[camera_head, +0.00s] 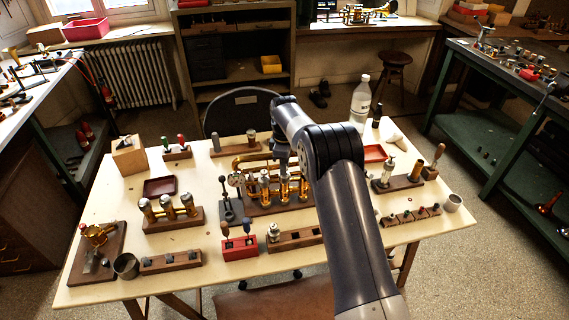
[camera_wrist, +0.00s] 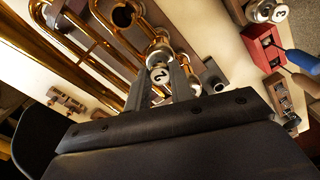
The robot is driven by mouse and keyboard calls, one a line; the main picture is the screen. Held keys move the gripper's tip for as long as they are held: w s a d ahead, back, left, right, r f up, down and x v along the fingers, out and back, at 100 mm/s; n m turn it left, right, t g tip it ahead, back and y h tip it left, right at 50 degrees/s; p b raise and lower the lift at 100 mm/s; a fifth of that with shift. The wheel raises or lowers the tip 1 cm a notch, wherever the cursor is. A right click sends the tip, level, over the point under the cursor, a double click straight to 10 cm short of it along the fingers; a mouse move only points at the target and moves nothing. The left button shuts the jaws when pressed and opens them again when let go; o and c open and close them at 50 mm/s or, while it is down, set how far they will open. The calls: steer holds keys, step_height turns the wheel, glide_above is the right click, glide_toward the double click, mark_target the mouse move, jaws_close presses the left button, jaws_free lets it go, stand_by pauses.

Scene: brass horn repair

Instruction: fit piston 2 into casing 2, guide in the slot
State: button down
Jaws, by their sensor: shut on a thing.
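A piston marked "2" (camera_wrist: 160,75) shows its pale round top between the fingers of my gripper (camera_wrist: 163,88) in the wrist view. My gripper is shut on it. A brass casing (camera_wrist: 160,48) with a pale rim lies just past the piston top; I cannot tell whether the piston is inside it. In the head view my gripper (camera_head: 281,155) points down over the brass horn's valve casings (camera_head: 265,187), which stand on a wooden base in the middle of the table. The piston there is hard to make out. The guide and slot cannot be seen.
A red block (camera_head: 240,246) with upright tools stands in front of the horn. A wooden rack (camera_head: 295,238) is beside it. A wooden stand with brass cylinders (camera_head: 170,212) is to the left. A white bottle (camera_head: 360,97) is at the back right.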

steer(key=c, duration=1.2)
jaws_free()
steer(key=shift+f, duration=0.1)
steer(key=shift+o, duration=0.2)
step_height(320, 180, up, 11)
steer(key=b, duration=0.1)
steer(key=shift+f, duration=0.2)
step_height(320, 180, down, 10)
steer(key=shift+f+p, duration=0.2)
steer(key=shift+p, duration=0.4)
steer(key=shift+r+p, duration=0.3)
steer(key=shift+r, duration=0.35)
